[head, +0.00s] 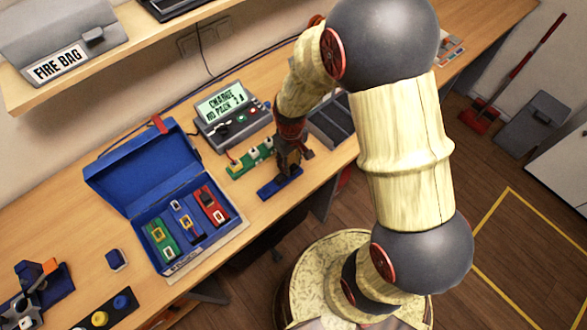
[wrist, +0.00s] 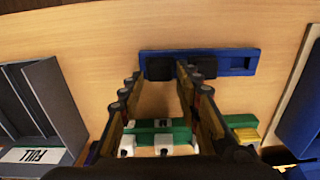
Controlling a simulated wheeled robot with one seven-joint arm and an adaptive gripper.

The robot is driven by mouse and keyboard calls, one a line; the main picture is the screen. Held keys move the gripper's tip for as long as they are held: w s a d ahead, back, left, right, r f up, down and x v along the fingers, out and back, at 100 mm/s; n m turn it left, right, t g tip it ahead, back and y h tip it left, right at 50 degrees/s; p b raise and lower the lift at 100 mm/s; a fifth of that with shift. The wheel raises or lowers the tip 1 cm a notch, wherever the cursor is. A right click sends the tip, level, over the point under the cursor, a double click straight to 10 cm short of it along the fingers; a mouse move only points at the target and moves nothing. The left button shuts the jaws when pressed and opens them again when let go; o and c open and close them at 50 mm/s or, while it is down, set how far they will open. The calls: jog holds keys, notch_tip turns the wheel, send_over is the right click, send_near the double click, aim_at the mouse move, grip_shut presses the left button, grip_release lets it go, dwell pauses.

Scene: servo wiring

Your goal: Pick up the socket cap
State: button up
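A blue strip-shaped holder (wrist: 225,54) lies on the bench under my gripper; in the head view its near end (head: 267,191) shows. Two dark blocks sit on it. The left block (wrist: 160,67), which looks like the socket cap, lies between my fingertips in the wrist view. The right block (wrist: 204,66) is partly behind a finger. An empty-looking slot is at the strip's right end. My gripper (wrist: 161,76) points down with its fingers apart, one on each side of the left block; I see no firm contact. In the head view my gripper (head: 288,166) hides the blocks.
A green board (wrist: 180,131) with white connectors lies close beside the strip. A grey tray (wrist: 38,105) marked FULL stands at left in the wrist view. The charger (head: 229,113) and open blue case (head: 140,170) stand nearby. The bench's front edge is close to the strip.

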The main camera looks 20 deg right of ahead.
aim_at(291, 166)
jog(key=shift+c, duration=1.2)
jog(key=c, duration=0.4)
jog(key=shift+c, duration=0.2)
jog(key=shift+r, duration=0.1)
jog(key=shift+r, duration=0.55)
notch_tip(291, 166, up, 3)
jog(key=shift+s+f+p, duration=0.15)
jog(key=shift+f+p, duration=0.05)
jog(key=shift+p, duration=0.25)
jog(key=s+a+r+p, duration=0.1)
jog(key=s+a+r, duration=0.1)
jog(key=s+r, duration=0.2)
jog(key=s+a+r+p, duration=0.1)
jog(key=s+a+r, duration=0.1)
jog(key=s+r, duration=0.3)
jog(key=s, duration=0.4)
jog(key=shift+a, duration=0.25)
